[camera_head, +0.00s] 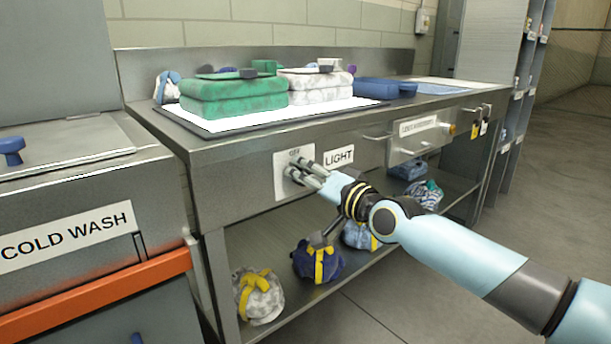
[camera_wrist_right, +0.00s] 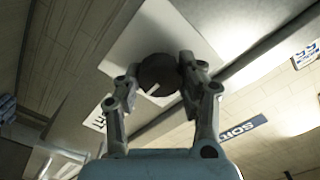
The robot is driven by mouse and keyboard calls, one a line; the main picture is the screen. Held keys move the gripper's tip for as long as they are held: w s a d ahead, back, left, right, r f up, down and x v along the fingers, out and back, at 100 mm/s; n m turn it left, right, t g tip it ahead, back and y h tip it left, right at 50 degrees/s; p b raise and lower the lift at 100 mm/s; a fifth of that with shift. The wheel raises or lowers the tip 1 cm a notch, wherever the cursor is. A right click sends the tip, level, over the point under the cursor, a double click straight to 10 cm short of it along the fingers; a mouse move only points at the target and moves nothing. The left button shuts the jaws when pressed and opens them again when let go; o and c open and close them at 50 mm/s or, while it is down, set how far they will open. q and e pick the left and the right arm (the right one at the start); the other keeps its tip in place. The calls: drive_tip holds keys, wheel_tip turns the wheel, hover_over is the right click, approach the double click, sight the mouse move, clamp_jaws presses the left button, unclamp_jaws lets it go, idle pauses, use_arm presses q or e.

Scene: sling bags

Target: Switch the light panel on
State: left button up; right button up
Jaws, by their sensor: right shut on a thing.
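A white switch plate (camera_head: 281,187) is on the front of the steel bench, left of a "LIGHT" label (camera_head: 339,157). My right gripper (camera_head: 297,172) is at this plate, its fingers pointing into it. In the right wrist view, the gripper (camera_wrist_right: 158,84) is shut on a round dark knob (camera_wrist_right: 157,70) with a pale pointer line, in front of the plate (camera_wrist_right: 195,30). The light panel (camera_head: 228,124) is a bright white flat surface in a dark frame on the bench top, partly covered by bags. My left gripper is not in view.
A green bag (camera_head: 233,98) and a grey-white bag (camera_head: 318,88) lie on the panel. A blue bag (camera_head: 386,88) is to their right. Several bundles, one dark blue (camera_head: 318,262), sit on the shelf below. A drawer (camera_head: 419,140) is right of the label.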

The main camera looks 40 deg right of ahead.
idle(0.3)
drive_tip(key=o, duration=1.2)
drive_tip(key=shift+c, duration=0.2)
